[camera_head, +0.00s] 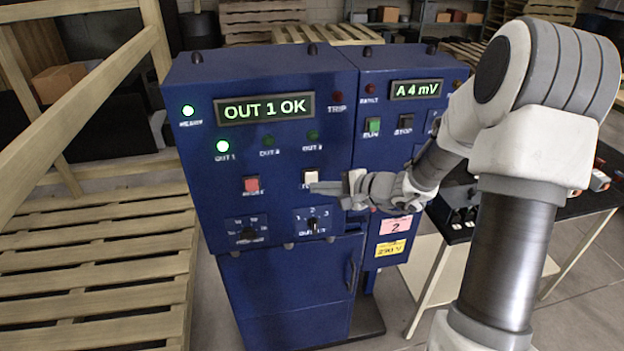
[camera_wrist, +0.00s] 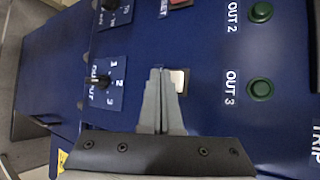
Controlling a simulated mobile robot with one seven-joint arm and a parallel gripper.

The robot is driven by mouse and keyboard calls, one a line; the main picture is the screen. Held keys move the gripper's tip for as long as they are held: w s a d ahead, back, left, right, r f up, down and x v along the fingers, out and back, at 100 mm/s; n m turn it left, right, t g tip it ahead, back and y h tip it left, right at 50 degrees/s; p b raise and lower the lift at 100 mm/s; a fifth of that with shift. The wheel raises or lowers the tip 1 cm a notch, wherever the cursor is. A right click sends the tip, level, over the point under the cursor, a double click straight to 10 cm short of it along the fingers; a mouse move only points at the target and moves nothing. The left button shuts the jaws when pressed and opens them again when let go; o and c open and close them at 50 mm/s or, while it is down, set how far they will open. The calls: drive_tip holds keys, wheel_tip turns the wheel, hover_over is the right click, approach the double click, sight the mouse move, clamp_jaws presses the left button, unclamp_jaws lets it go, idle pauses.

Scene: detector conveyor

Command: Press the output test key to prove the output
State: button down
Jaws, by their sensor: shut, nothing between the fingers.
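The blue control panel (camera_head: 240,150) stands ahead of me. Its display (camera_head: 264,108) reads "OUT 1 OK". The green OUT 1 lamp (camera_head: 222,146) is lit, while the OUT 2 (camera_head: 267,141) and OUT 3 (camera_head: 312,135) lamps are dark. The white test key (camera_head: 310,177) sits right of the red reset key (camera_head: 251,184), its label partly hidden by my gripper. My gripper (camera_head: 322,187) is shut and empty, its tips at the white key. In the wrist view the fingers (camera_wrist: 160,85) cover part of the white key (camera_wrist: 180,80); I cannot tell whether they touch it.
The output selector (camera_head: 312,225) with positions 1, 2 and 3 is below the key; another knob (camera_head: 248,234) is to its left. A second panel has an "A 4 mV" display (camera_head: 416,89) and a green run key (camera_head: 373,126). A wooden pallet (camera_head: 90,270) lies left.

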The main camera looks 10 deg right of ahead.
drive_tip(key=shift+w, duration=0.15)
drive_tip(key=shift+w+b, duration=0.3)
drive_tip(key=shift+b, duration=0.1)
drive_tip(key=shift+w+b, duration=0.3)
drive_tip(key=shift+w, duration=0.2)
idle(0.5)
drive_tip(key=shift+s, duration=0.15)
idle(0.3)
drive_tip(key=shift+s+b, duration=0.6)
drive_tip(key=shift+s, duration=0.2)
drive_tip(key=shift+s, duration=0.1)
